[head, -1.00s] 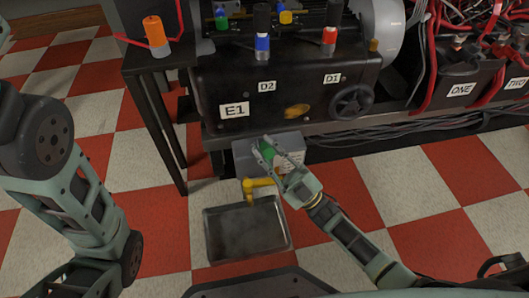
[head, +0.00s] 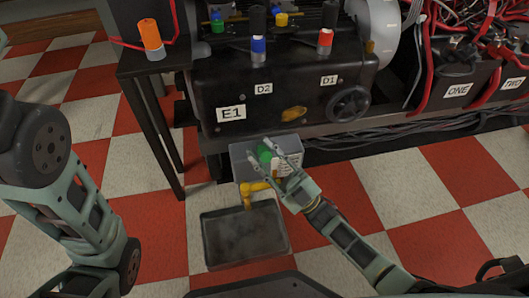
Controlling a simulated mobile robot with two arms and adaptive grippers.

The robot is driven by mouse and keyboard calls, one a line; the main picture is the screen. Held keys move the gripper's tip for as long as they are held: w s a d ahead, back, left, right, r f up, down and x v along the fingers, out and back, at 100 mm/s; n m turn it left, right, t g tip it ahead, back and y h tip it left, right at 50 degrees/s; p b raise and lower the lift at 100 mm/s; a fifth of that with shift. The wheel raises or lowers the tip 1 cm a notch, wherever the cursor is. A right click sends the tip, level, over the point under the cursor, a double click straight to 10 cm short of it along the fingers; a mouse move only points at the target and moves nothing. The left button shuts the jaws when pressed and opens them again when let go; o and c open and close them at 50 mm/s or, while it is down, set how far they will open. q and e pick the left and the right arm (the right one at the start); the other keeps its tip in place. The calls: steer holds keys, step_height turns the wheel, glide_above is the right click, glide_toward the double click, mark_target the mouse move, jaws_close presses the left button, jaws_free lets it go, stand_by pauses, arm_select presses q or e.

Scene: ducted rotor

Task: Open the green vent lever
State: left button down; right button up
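The green vent lever (head: 264,152) sticks out from the front of a grey box (head: 239,160) below the black machine. My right gripper (head: 262,146) reaches it from the lower right. Its two fingers are spread, with the green piece showing between them near the tips. I cannot tell whether either finger touches it. The lever's lower part is partly hidden by the gripper. Of my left arm only links show at the left edge; its gripper is out of view.
A yellow pipe (head: 250,188) comes out of the grey box above a dark metal tray (head: 245,240) on the checkered floor. The machine's black panel (head: 270,95) with a handwheel (head: 348,104) overhangs the box. Cables (head: 440,126) run to the right.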

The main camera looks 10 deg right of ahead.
steer(key=v, duration=1.2)
